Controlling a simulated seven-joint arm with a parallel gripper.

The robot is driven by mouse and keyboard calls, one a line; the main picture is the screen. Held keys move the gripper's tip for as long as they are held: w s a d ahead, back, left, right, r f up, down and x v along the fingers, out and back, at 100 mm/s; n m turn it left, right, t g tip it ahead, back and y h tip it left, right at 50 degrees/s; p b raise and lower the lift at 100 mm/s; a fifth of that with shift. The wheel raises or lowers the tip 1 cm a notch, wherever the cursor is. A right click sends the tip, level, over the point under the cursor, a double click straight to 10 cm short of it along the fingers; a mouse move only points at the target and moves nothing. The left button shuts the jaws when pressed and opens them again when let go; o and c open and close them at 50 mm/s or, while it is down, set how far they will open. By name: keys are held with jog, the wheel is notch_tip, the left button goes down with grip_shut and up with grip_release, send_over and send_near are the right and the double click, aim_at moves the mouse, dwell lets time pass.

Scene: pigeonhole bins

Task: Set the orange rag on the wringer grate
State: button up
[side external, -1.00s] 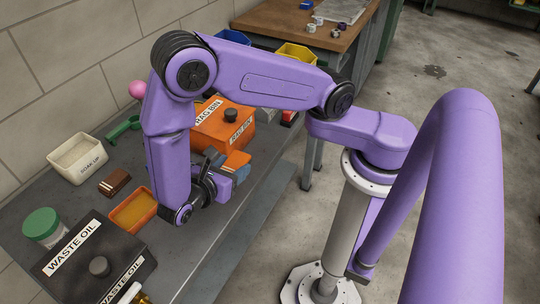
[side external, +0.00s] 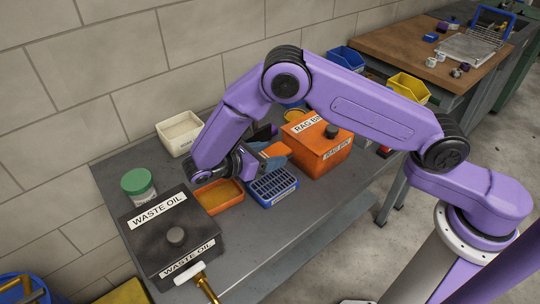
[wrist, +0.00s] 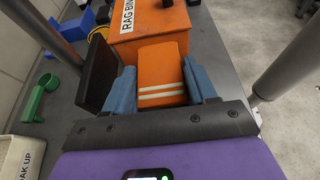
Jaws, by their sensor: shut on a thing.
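An orange rag with two pale stripes (wrist: 162,75) sits between the blue fingertips of my gripper (wrist: 163,88) in the wrist view; the gripper is shut on it. In the side view the rag (side external: 277,150) shows beside my gripper (side external: 268,161), in front of the rag bin. The wringer grate (side external: 273,186), a dark slotted top on a blue tray, lies on the bench just below and in front of my gripper. Its top shows bare. It is out of sight in the wrist view. The exact gap between rag and grate is hard to tell.
The orange rag bin (side external: 322,153) stands right of the grate. An orange tray with amber contents (side external: 218,196) is left of it, with the dark waste oil box (side external: 172,236) beyond. A white soak-up bin (side external: 180,132) is behind. The bench front is clear.

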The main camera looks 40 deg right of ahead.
aim_at(268, 186)
jog(key=shift+f, duration=4)
jog(key=shift+f, duration=0.35)
jog(key=o, duration=1)
jog(key=o, duration=0.6)
jog(key=shift+c, duration=0.2)
jog(key=shift+a, duration=0.1)
jog(key=shift+v, duration=3.9)
